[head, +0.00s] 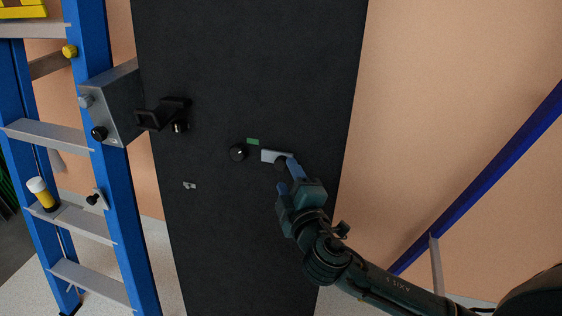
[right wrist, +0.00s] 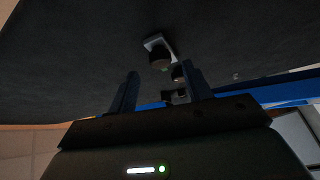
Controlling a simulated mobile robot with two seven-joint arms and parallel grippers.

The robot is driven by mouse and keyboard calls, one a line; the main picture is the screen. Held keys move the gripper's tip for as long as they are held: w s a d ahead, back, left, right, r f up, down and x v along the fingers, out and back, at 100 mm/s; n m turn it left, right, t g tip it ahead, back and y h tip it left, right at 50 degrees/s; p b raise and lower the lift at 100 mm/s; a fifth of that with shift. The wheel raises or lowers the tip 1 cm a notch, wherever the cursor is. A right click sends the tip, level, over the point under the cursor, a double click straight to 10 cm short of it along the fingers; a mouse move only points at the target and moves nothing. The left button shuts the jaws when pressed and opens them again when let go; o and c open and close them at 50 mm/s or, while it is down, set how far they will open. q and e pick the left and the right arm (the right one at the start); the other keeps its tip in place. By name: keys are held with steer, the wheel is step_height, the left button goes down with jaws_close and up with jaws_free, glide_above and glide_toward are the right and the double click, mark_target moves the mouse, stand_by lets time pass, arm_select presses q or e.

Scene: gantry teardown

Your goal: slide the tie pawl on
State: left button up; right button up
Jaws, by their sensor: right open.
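A small silver plate (head: 270,155), which looks like the tie pawl, sits on the dark upright panel (head: 250,60). A green mark (head: 253,142) and a round black knob (head: 238,152) are to its left. My right gripper (head: 285,170) is at the plate's right end and covers part of it. In the right wrist view the plate (right wrist: 152,42) carries a dark knob (right wrist: 160,58), beyond the open, empty fingers (right wrist: 160,80). I cannot tell whether they touch anything. My left gripper is in neither view.
A blue ladder (head: 90,60) stands at left, with a grey box (head: 112,105) and a yellow-white bottle (head: 42,193) on it. A black handle (head: 160,115) sticks out at the panel's left edge. A blue rail (head: 480,180) slants at right.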

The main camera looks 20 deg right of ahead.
mark_target(282, 165)
steer(key=shift+w, duration=2.7)
steer(key=shift+c, duration=0.4)
steer(key=shift+r, duration=0.1)
jaws_close()
